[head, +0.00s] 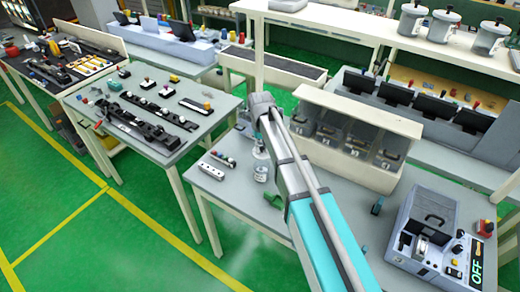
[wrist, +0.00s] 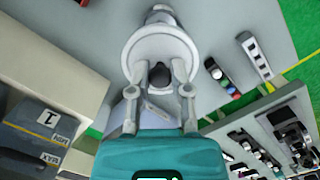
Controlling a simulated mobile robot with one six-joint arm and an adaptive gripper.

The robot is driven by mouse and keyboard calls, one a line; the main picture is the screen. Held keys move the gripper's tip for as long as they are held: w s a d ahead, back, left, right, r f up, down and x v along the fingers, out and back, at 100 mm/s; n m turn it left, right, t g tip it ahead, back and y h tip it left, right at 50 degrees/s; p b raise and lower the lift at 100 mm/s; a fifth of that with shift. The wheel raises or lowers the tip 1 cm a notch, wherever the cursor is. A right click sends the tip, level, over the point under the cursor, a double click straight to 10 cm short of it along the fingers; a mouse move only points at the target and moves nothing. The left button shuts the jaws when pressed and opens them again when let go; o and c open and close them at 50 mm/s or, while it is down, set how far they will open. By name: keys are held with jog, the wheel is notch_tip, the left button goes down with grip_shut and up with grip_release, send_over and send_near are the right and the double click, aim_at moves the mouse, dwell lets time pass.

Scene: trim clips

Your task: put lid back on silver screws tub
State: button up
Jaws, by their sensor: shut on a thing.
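A round pale lid (wrist: 160,45) with a dark knob (wrist: 159,75) is at the fingertips of my gripper (wrist: 159,82) in the wrist view. My gripper is shut on the lid; the exact contact at the knob is hard to make out. In the head view my gripper (head: 260,150) is over the grey table, just above a small pale tub (head: 261,174) that stands upright with a label on its side. The lid hides most of what lies behind it in the wrist view. I cannot tell whether lid and tub touch.
A beige bin rack (head: 350,135) stands close behind my gripper, to the right. A white block (head: 211,171) and small coloured parts lie left of the tub. A green piece (head: 273,200) lies in front. A grey machine (head: 440,235) stands at the right.

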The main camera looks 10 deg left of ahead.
aim_at(262, 160)
jog(key=shift+f, duration=0.2)
jog(key=shift+f+b, duration=3)
jog(key=shift+b, duration=0.2)
jog(key=shift+f, duration=0.15)
dwell(0.4)
jog(key=o, duration=1.4)
jog(key=shift+r+p, duration=3.35)
jog(key=shift+r, duration=0.15)
